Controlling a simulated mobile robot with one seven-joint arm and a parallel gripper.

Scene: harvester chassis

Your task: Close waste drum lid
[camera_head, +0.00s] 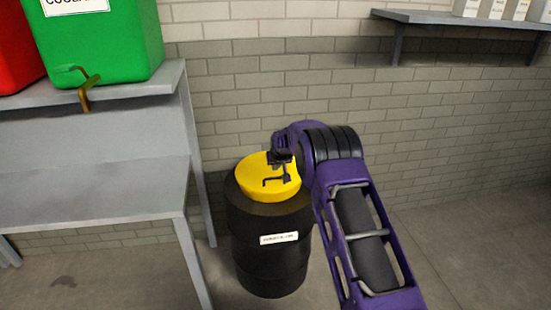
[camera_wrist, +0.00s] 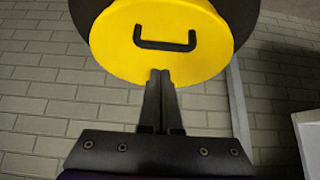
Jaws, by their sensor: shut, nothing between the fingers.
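The waste drum (camera_head: 268,254) is a black barrel with a white label, standing on the floor by the wall. Its round yellow lid (camera_head: 254,188) with a black handle (camera_head: 272,181) lies over the drum top. I cannot tell whether the lid is fully flat and seated. My gripper (camera_head: 286,176) is shut and empty, over the lid beside the handle. In the wrist view, the shut fingertips (camera_wrist: 161,73) are at the near edge of the lid (camera_wrist: 115,45), with the handle (camera_wrist: 168,43) beyond them. I cannot tell whether they touch it.
A grey metal bench (camera_head: 90,205) stands to the left, close to the drum, with green (camera_head: 110,45) and red (camera_head: 15,50) containers on its upper shelf. A wall shelf (camera_head: 465,20) with white boxes is at upper right. The floor on the right is clear.

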